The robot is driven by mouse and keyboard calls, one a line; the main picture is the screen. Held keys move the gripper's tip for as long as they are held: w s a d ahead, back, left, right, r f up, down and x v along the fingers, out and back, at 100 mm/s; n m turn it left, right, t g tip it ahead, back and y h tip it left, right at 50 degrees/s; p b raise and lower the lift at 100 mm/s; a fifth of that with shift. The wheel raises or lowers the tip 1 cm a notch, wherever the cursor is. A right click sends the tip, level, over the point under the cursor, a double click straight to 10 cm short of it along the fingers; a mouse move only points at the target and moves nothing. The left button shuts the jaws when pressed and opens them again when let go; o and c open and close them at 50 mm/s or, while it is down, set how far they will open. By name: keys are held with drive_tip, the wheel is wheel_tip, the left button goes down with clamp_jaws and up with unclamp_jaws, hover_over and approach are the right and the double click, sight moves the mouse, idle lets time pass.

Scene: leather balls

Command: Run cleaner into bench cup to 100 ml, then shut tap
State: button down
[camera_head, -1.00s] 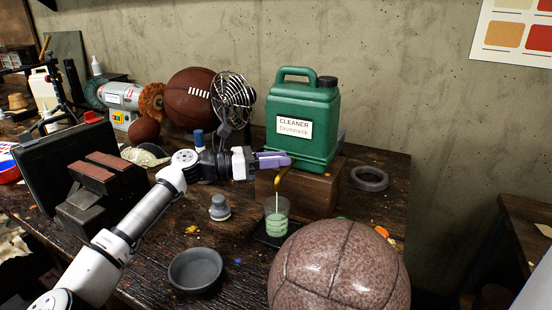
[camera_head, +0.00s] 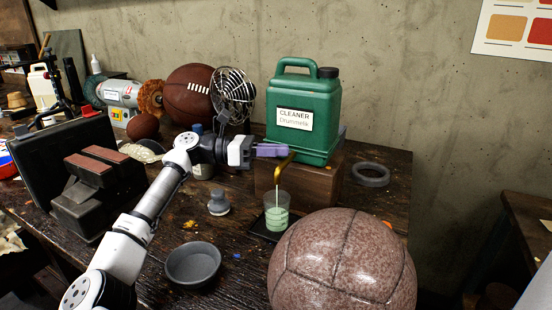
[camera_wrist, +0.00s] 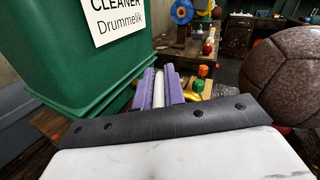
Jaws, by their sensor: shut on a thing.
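A green jug labelled CLEANER (camera_head: 310,100) stands on a wooden block, and its lower side fills the left of the wrist view (camera_wrist: 65,60). A gold tap (camera_head: 283,167) curves down from its base, and a thin pale stream runs from the spout. The clear cup (camera_head: 284,221) stands upright below with pale green liquid in its lower part; its scale is too small to read. My gripper (camera_head: 273,150) is at the tap, its purple fingers (camera_wrist: 160,88) shut on a pale tap handle (camera_wrist: 159,86) between them.
The wooden block (camera_head: 325,190) bears the jug. A large brown leather ball (camera_head: 345,260) lies close in front of the cup. A grey dish (camera_head: 193,264) and a small grey knob-like piece (camera_head: 218,203) stand to the left. A dark ring (camera_head: 371,174) lies right of the block.

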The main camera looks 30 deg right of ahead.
drive_tip(key=shift+m+g+y, duration=0.5)
drive_tip(key=shift+m+g, duration=0.1)
drive_tip(key=shift+w, duration=0.1)
drive_tip(key=c, duration=1.5)
unclamp_jaws()
drive_tip(key=b+v, duration=0.2)
drive_tip(key=v, duration=1)
drive_tip(key=shift+d, duration=0.1)
